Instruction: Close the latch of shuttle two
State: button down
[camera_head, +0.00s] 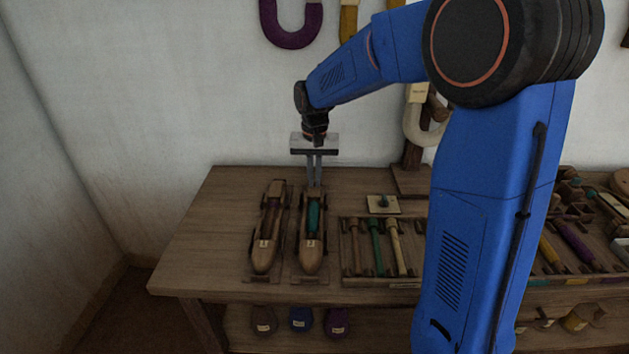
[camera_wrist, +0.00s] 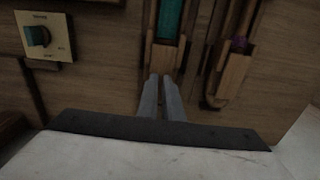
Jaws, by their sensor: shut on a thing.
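Two wooden shuttles lie side by side at the table's left. The left one (camera_head: 264,240) holds a dark purple bobbin, the right one (camera_head: 312,258) a teal bobbin (camera_head: 313,217). Each has a small tag whose number I cannot read surely. My gripper (camera_head: 315,184) points down at the far end of the teal-bobbin shuttle. In the wrist view its fingers (camera_wrist: 161,80) are close together at that shuttle's end block (camera_wrist: 162,58), shut on the small latch part there. The fingers mostly hide the latch, so its angle cannot be told. The purple-bobbin shuttle (camera_wrist: 234,75) is beside it, untouched.
A square plate with a teal knob (camera_head: 383,204) lies right of the shuttles; it also shows in the wrist view (camera_wrist: 44,37). A rack of bobbins (camera_head: 375,248) stands in front of it. The tabletop (camera_head: 215,230) left of the shuttles is clear. A wall is behind.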

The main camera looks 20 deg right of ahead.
jog(key=c, duration=2.2)
grip_release()
notch_tip(320, 180, up, 17)
jog(key=shift+r, duration=0.2)
jog(key=shift+s, duration=0.1)
jog(key=s+d+f+n+t, duration=0.1)
jog(key=s+f, duration=0.3)
jog(key=s, duration=0.7)
jog(key=s+d+f+n+t, duration=0.1)
jog(key=s+d+f+t, duration=0.1)
jog(key=s, duration=0.9)
jog(key=s+d+f+n+t, duration=0.1)
jog(key=s+d+f, duration=0.3)
jog(key=s, duration=0.7)
notch_tip(320, 180, down, 2)
jog(key=shift+f+n+t, duration=0.1)
jog(key=shift+n+t, duration=0.3)
